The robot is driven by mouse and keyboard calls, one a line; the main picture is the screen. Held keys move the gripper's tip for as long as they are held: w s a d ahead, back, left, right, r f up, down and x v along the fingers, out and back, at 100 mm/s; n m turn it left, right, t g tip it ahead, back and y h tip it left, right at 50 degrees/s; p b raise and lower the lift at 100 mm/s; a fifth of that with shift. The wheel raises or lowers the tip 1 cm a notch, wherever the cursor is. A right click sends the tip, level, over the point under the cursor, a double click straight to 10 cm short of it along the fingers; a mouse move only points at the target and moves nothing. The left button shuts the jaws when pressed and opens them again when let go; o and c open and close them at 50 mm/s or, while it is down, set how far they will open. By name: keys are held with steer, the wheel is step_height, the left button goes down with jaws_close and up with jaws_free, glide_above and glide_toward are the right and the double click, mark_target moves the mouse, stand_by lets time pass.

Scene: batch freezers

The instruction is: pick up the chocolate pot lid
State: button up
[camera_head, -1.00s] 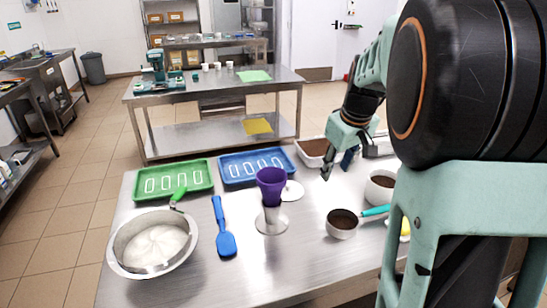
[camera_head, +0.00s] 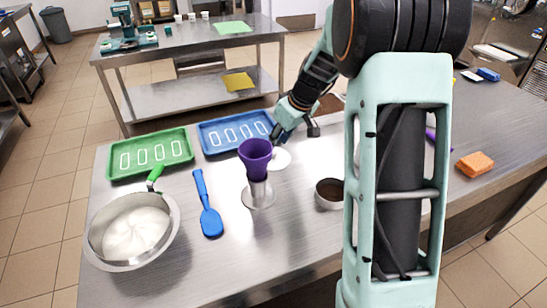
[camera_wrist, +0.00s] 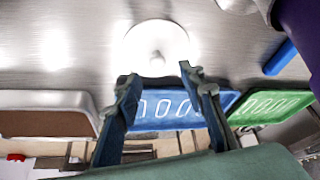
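A round white lid with a small knob, which I take for the chocolate pot lid (camera_head: 282,160), lies flat on the steel table, just behind the purple cup. In the wrist view the lid (camera_wrist: 150,38) lies just beyond my fingertips, its knob roughly in line with the gap between them. My gripper (camera_head: 294,132) is open and empty, close behind the lid in the head view. In the wrist view my gripper (camera_wrist: 159,74) shows two spread fingers with nothing between them. I cannot tell the exact height of the fingertips above the table.
The purple cup (camera_head: 255,155) on its metal stand is close in front of the lid. A blue tray (camera_head: 205,140) and green tray (camera_head: 115,168) lie to the left. A cup of brown content (camera_head: 329,193) stands right front. A brown-filled tub (camera_wrist: 45,122) is near my gripper.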

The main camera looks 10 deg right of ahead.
mark_target(275, 153)
steer(key=shift+p+x, duration=0.3)
steer(key=shift+x, duration=2.1)
steer(key=shift+d, duration=0.2)
steer(key=shift+s, duration=0.1)
steer(key=shift+c, duration=0.7)
steer(key=c, duration=0.7)
